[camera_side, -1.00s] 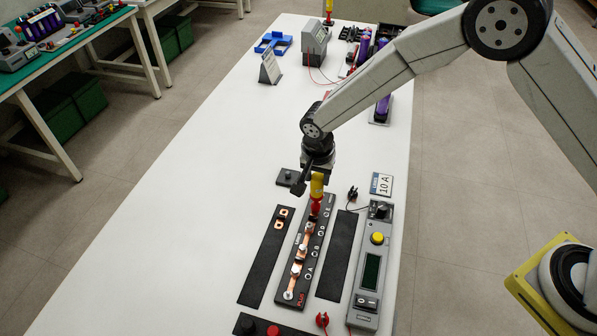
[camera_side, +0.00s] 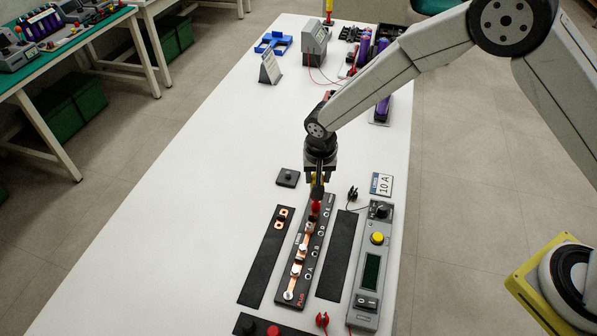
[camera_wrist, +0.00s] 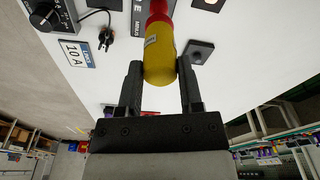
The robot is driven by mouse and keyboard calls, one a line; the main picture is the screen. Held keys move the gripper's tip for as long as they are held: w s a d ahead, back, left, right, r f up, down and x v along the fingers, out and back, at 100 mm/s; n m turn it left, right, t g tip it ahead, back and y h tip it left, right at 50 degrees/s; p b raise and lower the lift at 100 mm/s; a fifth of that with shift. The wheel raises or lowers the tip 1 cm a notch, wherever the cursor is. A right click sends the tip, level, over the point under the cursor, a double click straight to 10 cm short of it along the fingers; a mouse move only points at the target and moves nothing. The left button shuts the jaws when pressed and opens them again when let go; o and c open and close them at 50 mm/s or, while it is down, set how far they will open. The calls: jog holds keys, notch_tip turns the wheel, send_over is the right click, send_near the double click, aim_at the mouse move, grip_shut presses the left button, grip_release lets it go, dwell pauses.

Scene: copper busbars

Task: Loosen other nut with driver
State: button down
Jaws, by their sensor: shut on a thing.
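My gripper (camera_side: 317,186) is shut on the driver, whose red lower part (camera_side: 316,207) shows below the fingers in the side view. In the wrist view the driver's yellow handle (camera_wrist: 160,55) sits between the two fingers (camera_wrist: 159,82). The driver stands upright over the far end of the black busbar board (camera_side: 318,262). Copper busbars (camera_side: 297,268) with bright nuts run along the board. The driver's tip and the nut under it are hidden, so I cannot tell whether they touch.
A black strip (camera_side: 262,262) with copper links (camera_side: 281,217) lies left of the board, and another black strip (camera_side: 338,255) lies right. A grey meter (camera_side: 371,270) with a yellow button and a 10 A card (camera_side: 381,184) are further right. The white table is clear on the left.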

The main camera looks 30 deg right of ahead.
jog(key=shift+n, duration=1.5)
jog(key=shift+r+n, duration=0.1)
jog(key=shift+n, duration=0.2)
jog(key=shift+d+n+y, duration=0.1)
jog(key=shift+n+y, duration=0.3)
jog(key=shift+n, duration=1.6)
jog(key=shift+r, duration=0.15)
jog(key=shift+r, duration=2.9)
